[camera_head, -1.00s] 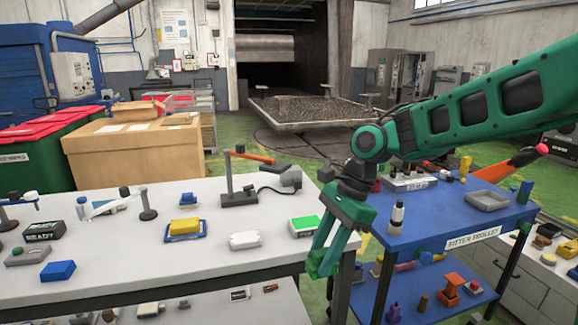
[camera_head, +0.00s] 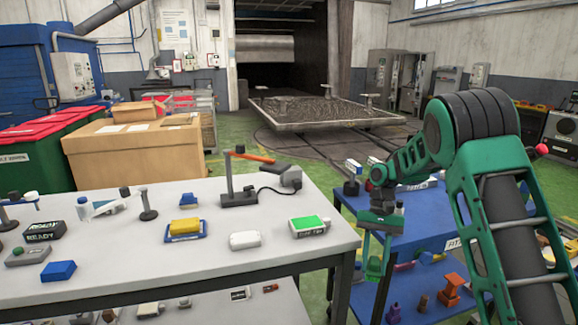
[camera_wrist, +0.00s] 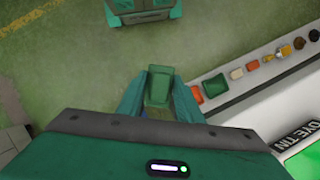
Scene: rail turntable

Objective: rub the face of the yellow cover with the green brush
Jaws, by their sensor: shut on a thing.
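The yellow cover (camera_head: 184,227) lies on a blue tray-like base on the white table, its face up. My gripper (camera_head: 376,267) hangs fingers down beyond the right end of this table, well to the right of the yellow cover. In the wrist view my gripper (camera_wrist: 158,100) is shut on a green block-like thing, which I take as the green brush (camera_wrist: 158,88). Its bristles cannot be made out. In the head view the brush is hard to tell from my green fingers. The yellow cover is not in the wrist view.
The white table (camera_head: 120,262) holds a green-topped box (camera_head: 309,226) near its right edge, a white rounded block (camera_head: 245,240), a stand with an orange arm (camera_head: 238,185) and a blue block (camera_head: 58,271). A blue trolley (camera_head: 425,222) stands right. Bare tabletop lies in front of the yellow cover.

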